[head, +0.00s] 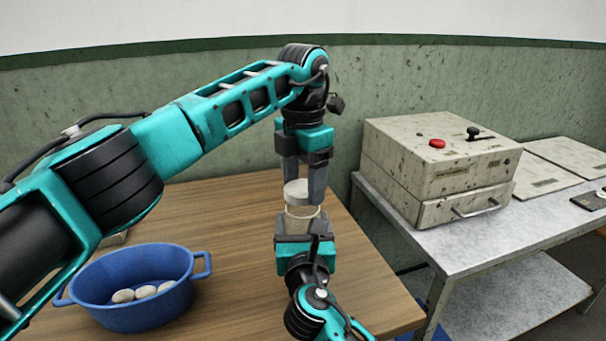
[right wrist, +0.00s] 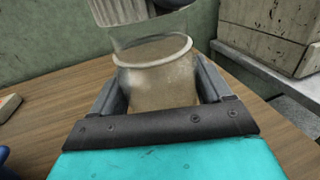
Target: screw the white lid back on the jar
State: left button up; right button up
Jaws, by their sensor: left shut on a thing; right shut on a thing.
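The white lid (head: 297,189) is between the fingers of my left gripper (head: 304,190), which points down and is shut on it. The lid's ribbed side also shows at the top of the right wrist view (right wrist: 121,10). The clear jar (head: 300,222) with tan contents stands upright below the lid, and it shows in the right wrist view (right wrist: 160,82). My right gripper (right wrist: 164,85) is shut around the jar's sides.
A blue two-handled pot (head: 135,312) with several pale oval pieces stands on the wooden table (head: 225,210) at left. A metal bench (head: 480,235) at right carries a worn box (head: 410,160) with a red button. Bare tabletop lies between pot and jar.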

pick_arm(q)
jog(key=shift+f, duration=0.35)
jog(key=shift+f, duration=0.5)
dwell(0.3)
